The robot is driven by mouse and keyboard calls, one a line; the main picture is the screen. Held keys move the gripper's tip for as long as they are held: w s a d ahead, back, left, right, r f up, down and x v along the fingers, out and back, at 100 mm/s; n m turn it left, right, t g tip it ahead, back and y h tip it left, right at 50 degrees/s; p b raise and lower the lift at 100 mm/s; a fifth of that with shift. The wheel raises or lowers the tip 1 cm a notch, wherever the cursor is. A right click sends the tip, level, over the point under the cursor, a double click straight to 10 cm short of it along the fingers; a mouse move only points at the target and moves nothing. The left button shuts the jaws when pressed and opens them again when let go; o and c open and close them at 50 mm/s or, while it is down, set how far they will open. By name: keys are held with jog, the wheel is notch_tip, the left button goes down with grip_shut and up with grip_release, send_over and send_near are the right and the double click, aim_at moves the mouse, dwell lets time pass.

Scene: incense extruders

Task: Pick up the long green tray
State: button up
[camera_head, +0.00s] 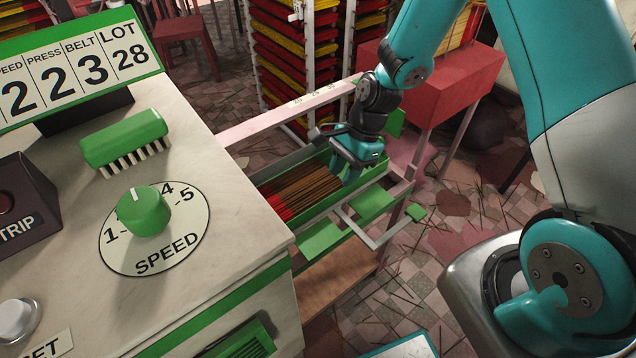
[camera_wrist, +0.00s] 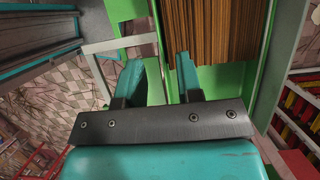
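The long green tray (camera_head: 322,207) holds brown incense sticks with red ends (camera_head: 300,190) and sits in a pale frame beyond the machine's right end. In the wrist view, a bare green part of it (camera_wrist: 213,80) shows below the sticks (camera_wrist: 217,28). My gripper (camera_head: 350,172) is low over the tray's far right part. In the wrist view, the two teal fingers of my gripper (camera_wrist: 160,68) stand apart, with green surface showing between them. I cannot tell whether either finger touches the tray.
The machine top (camera_head: 225,200) carries a green speed knob (camera_head: 144,212) and a green-backed brush (camera_head: 124,142). A pale frame rail (camera_head: 285,118) runs behind the tray. A red box on legs (camera_head: 450,85) and racks of red and yellow trays (camera_head: 290,60) stand behind. Sticks litter the floor.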

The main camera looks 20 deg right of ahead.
aim_at(335, 194)
jog(key=x, duration=0.6)
jog(key=shift+f, duration=0.45)
grip_shut()
